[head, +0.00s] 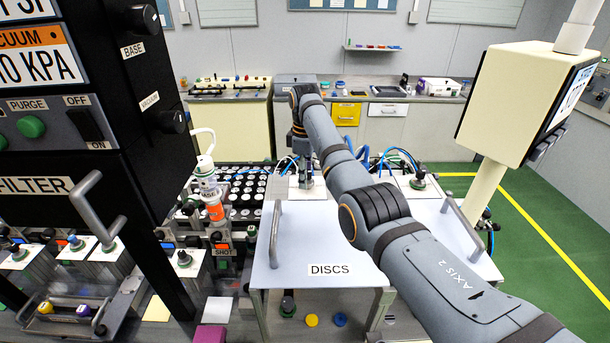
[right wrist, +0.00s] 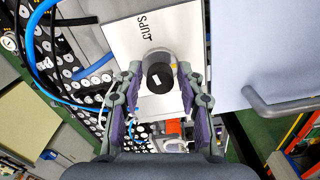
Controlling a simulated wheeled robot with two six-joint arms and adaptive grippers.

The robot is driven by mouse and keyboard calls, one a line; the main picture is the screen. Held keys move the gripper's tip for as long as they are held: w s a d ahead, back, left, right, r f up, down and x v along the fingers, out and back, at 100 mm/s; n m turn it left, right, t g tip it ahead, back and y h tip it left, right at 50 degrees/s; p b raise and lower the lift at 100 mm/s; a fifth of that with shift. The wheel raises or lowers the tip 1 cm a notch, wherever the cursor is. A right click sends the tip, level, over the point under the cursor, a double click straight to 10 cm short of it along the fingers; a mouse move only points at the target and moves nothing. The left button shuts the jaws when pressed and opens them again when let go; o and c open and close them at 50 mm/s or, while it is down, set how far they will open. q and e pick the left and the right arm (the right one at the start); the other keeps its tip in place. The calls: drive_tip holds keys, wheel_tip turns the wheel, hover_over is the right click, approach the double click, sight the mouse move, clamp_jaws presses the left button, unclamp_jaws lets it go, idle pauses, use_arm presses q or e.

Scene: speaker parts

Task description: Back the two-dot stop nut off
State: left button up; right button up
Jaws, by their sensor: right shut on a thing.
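My right gripper (right wrist: 158,76) is shut on a round part with a black top (right wrist: 160,76) and a pale grey collar. One finger lies on each side of it. The black top bears a small white mark; I cannot make out two dots. The part stands by a white plate (right wrist: 140,35) with upside-down lettering that seems to begin "SPU". In the head view my right arm reaches far over the bench, and its gripper (head: 304,172) is small and partly hidden at a white block behind the DISCS table. My left gripper is not in view.
The pale DISCS table (head: 310,245) with a grey handle (head: 276,235) stands in front. A black rack of white discs (head: 240,190) and blue hoses (head: 395,155) lie close by the gripper. A dark FILTER cabinet (head: 60,190) rises at left, a cream box (head: 515,100) at right.

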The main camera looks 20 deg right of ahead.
drive_tip(key=shift+s+f+n, duration=0.1)
drive_tip(key=shift+n, duration=0.5)
drive_tip(key=o, duration=1.2)
drive_tip(key=shift+d, duration=0.1)
drive_tip(key=shift+c, duration=0.2)
wheel_tip(320, 180, up, 8)
drive_tip(key=shift+f, duration=0.2)
